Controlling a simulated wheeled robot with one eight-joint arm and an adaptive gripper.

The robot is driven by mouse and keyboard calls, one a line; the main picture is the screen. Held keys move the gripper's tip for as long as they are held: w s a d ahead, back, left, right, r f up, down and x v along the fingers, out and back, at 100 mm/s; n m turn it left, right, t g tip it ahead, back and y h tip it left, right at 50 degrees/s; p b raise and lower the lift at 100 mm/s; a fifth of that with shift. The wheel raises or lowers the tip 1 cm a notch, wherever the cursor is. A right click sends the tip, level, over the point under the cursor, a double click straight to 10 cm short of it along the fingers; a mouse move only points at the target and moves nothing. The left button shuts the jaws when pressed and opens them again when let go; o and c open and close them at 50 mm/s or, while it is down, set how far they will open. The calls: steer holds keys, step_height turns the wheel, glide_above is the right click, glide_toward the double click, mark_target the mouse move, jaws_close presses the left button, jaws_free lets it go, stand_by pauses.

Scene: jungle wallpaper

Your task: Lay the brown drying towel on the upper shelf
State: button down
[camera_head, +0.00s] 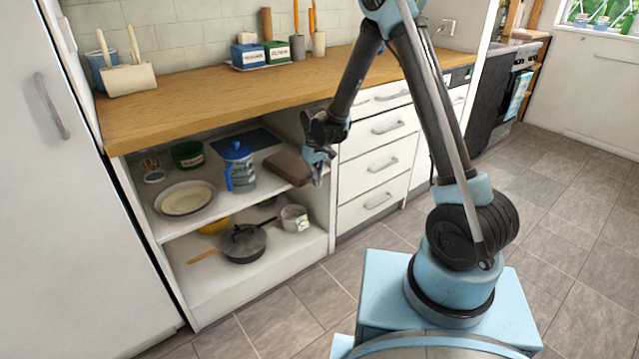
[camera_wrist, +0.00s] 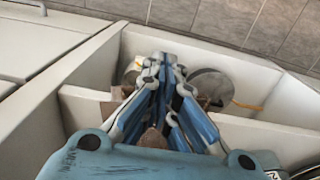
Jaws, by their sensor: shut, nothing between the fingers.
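The brown towel (camera_head: 287,166) lies folded on the upper shelf (camera_head: 215,209) of the open cabinet, at its right end near the front edge. My gripper (camera_head: 318,178) is just right of the towel, in front of the cabinet's right side, pointing down. Its fingers are shut and hold nothing. In the wrist view my gripper (camera_wrist: 166,65) covers the middle of the picture. Brown patches of the towel (camera_wrist: 152,140) show beside and between the fingers. Whether the fingers touch the towel cannot be told.
A blue-lidded jug (camera_head: 239,168), a plate (camera_head: 185,198) and a dark green tin (camera_head: 187,154) share the upper shelf. Below are a pan (camera_head: 244,244) and a pot (camera_head: 294,218). White drawers (camera_head: 375,160) stand to the right. The floor in front is clear.

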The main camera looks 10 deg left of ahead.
steer(key=shift+w+a, duration=0.4)
steer(key=shift+a, duration=0.1)
